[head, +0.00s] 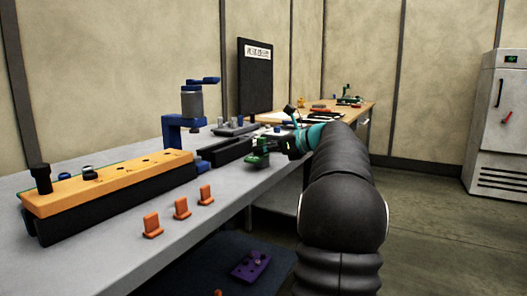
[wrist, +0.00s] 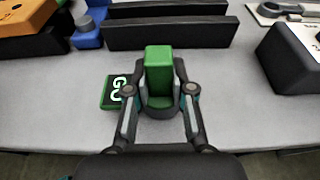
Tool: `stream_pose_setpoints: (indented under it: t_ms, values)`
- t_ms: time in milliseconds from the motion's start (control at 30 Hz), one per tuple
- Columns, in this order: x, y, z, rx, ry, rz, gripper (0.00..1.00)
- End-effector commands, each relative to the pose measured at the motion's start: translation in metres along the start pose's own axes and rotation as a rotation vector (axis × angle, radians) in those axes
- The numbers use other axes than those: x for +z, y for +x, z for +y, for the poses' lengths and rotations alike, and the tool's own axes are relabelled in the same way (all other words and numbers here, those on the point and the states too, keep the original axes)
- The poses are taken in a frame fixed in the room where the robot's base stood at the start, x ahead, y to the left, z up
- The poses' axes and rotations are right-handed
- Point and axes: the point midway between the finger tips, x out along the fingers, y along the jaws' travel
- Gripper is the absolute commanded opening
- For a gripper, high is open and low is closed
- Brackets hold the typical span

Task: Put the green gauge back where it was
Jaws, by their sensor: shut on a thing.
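The green gauge (wrist: 158,62) stands between the two fingers of my gripper (wrist: 159,90) in the wrist view, and the fingers are shut on it. A dark green-edged plate marked "GO" (wrist: 112,94) shows just left of the fingers; I cannot tell whether it is part of the gauge or lies apart. In the head view my gripper (head: 283,147) is low over the grey bench, with green parts (head: 257,160) at its tip. The gauge's underside is hidden, so I cannot tell whether it touches the bench.
Black parallel bars (wrist: 170,35) stand just beyond the gauge. A dark box (wrist: 292,60) is to the right in the wrist view. An orange-topped jig (head: 110,180), a blue stand (head: 185,130) and orange clips (head: 181,208) are on the bench (head: 130,245).

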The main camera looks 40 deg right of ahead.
Motion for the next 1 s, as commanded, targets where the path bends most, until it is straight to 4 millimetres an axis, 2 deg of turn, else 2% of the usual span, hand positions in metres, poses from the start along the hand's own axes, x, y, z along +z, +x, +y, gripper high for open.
stream_pose_setpoints:
  t_ms: [367,400,467,833,1000]
  values:
    - [-0.001,0.000,0.000,-0.001,-0.002,-0.002,0.00]
    - [-0.002,0.000,0.000,0.000,-0.001,0.000,0.33]
    - [-0.002,0.000,0.000,0.000,-0.001,0.000,0.48]
    - [0.001,0.000,0.000,0.000,-0.002,0.000,0.48]
    - [0.001,-0.021,-0.001,-0.004,-0.002,0.000,0.48]
